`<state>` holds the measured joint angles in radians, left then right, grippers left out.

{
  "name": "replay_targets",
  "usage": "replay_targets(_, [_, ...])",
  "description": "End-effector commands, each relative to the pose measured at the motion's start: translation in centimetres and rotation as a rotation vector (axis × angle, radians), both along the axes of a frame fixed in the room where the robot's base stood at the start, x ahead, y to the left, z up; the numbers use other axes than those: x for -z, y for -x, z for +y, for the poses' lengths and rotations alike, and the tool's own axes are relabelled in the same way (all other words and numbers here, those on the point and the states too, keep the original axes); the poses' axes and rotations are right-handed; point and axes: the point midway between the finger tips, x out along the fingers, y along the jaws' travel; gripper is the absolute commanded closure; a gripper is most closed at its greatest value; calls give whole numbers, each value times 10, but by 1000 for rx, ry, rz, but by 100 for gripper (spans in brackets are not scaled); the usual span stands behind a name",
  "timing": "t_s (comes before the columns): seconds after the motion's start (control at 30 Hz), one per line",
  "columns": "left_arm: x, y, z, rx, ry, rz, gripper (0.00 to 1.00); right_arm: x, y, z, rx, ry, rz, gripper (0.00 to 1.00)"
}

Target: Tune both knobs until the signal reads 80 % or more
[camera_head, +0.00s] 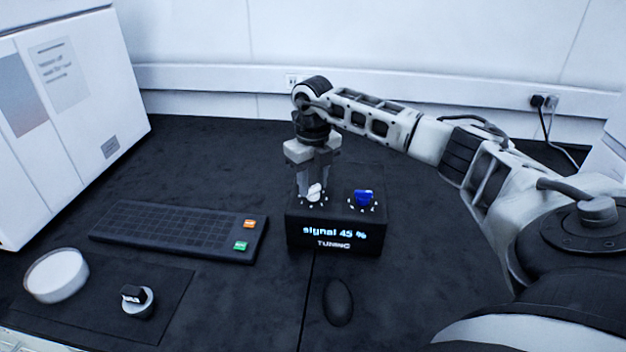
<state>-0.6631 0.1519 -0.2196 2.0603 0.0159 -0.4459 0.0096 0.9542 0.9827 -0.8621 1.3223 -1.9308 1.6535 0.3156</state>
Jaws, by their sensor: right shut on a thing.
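The black tuning box (336,232) stands on the dark bench in the middle of the head view. Its front display (334,232) reads "signal 45 %" with "TUNING" below. The white knob (315,191) is on the left of its top and the blue knob (363,197) on the right, each with white marks around it. My right gripper (315,190) points down from above and is shut on the white knob, its fingers partly hiding it. The blue knob is free. My left gripper is not in view.
A black keyboard-like panel (170,228) with orange and green keys lies left of the box. A black mouse (338,302) lies in front. A round white dish (57,275) and a small black-topped container (137,301) are at front left. A white cabinet (75,110) stands at left.

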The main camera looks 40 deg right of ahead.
Motion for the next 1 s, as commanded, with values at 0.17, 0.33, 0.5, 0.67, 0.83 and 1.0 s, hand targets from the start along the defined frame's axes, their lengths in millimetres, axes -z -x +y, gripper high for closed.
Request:
replay_targets(0.17, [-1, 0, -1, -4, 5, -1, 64, -1, -1, -1, 2, 0, -4, 44])
replay_targets(0.33, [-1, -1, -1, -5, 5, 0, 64, -1, 0, 0, 2, 0, -2, 44])
replay_targets(0.5, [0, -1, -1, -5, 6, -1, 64, -6, -1, 0, 1, 0, -4, 44])
replay_targets(0.67, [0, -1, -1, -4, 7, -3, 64, -31, -1, -1, 1, 2, -8, 44])
replay_targets(0.83, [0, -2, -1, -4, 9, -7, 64, -72, -1, 0, 1, 1, -8, 44])
replay_targets(1.0, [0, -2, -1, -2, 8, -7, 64, -113, -1, 0, 1, 0, -8, 44])
